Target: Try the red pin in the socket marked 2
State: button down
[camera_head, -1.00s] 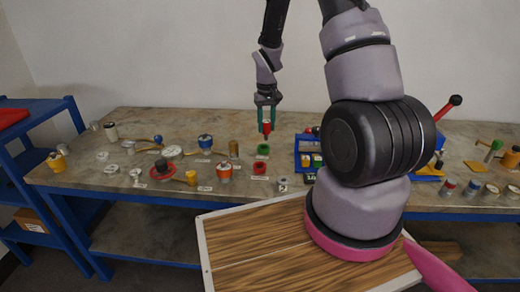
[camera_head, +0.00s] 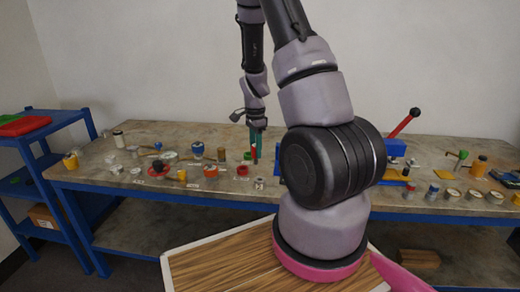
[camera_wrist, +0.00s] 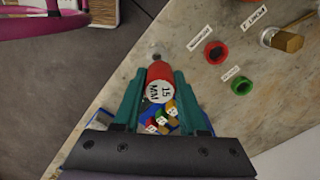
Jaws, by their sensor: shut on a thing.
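My gripper (camera_head: 256,152) is shut on the red pin, whose end (camera_wrist: 159,92) reads "15 MM" in the wrist view. In the head view the pin (camera_head: 253,153) hangs between the teal fingers, and I cannot tell whether it touches the bench. A red ring-shaped socket (camera_wrist: 215,52) and a green one (camera_wrist: 241,86) stand to the right of the pin in the wrist view, apart from it. They also show in the head view, red (camera_head: 242,171) and green (camera_head: 247,155).
A small pale metal piece (camera_head: 259,183) stands near the bench (camera_head: 120,182) front edge. A tray of coloured blocks (camera_wrist: 161,118) lies beneath the gripper in the wrist view. A wooden-handled piece (camera_wrist: 287,41) lies beyond the sockets. My arm hides part of the bench.

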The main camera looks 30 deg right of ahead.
jog(key=m, duration=0.1)
jog(key=d+m, duration=0.1)
jog(key=m, duration=0.1)
jog(key=shift+s+d+r, duration=0.1)
jog(key=shift+s+d, duration=0.1)
jog(key=shift+s, duration=0.05)
jog(key=shift+f, duration=2.9)
jog(key=shift+f, duration=2.2)
jog(key=shift+r, duration=0.15)
dwell(0.5)
jog(key=shift+r, duration=2.1)
